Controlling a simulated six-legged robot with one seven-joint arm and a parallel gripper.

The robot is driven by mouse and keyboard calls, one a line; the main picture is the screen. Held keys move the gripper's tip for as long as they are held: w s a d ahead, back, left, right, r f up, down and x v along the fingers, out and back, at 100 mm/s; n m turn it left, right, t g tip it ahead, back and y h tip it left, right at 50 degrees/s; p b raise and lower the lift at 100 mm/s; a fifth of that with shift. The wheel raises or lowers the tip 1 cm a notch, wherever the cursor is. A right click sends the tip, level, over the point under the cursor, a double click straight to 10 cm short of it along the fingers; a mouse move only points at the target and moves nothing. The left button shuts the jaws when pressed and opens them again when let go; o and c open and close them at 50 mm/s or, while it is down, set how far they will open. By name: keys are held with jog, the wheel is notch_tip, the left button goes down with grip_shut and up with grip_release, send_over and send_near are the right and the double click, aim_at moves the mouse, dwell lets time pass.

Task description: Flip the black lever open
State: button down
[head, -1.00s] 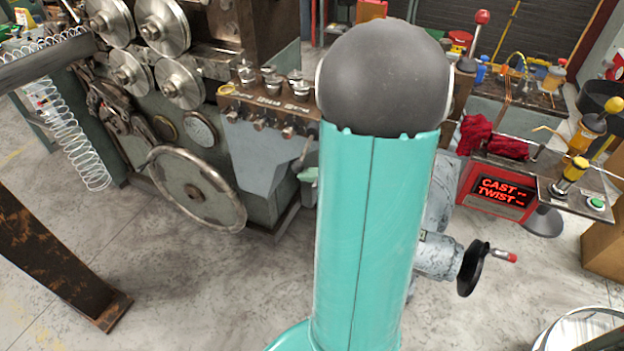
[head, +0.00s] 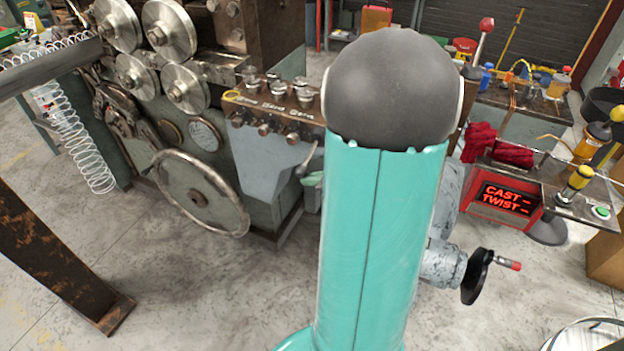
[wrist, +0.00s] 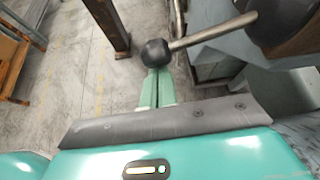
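The black lever is a metal rod with a round black knob (wrist: 155,52) in the wrist view. The rod runs from the knob up and right to a brown-grey round part. In the head view the lever (head: 308,160) hangs below the front of the brown valve panel, its dark end low. My gripper (wrist: 177,20) has pale green fingers that lie close together and look shut. In the head view my arm hides most of the gripper; a bit of pale green shows beside the lever.
The coiler machine with its steel rollers (head: 190,88) and large handwheel (head: 200,193) stands to the left. A rusty beam (head: 60,262) is at the lower left. A red display box (head: 505,198) and a crank handle (head: 480,275) are on the right. Grey floor lies open in front.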

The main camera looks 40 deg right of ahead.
jog(key=r+m, duration=0.1)
jog(key=r+y, duration=0.1)
jog(key=r, duration=0.1)
jog(key=shift+s+a+m+g, duration=0.1)
jog(key=shift+a+m+g, duration=0.2)
jog(key=shift+a+m, duration=0.1)
notch_tip(320, 180, up, 5)
jog(key=m+y, duration=0.2)
jog(key=y, duration=0.1)
send_over(304, 174)
jog(key=s, duration=0.1)
jog(key=shift+s+d+f, duration=0.15)
jog(key=shift+s+d, duration=0.05)
jog(key=shift+d, duration=0.2)
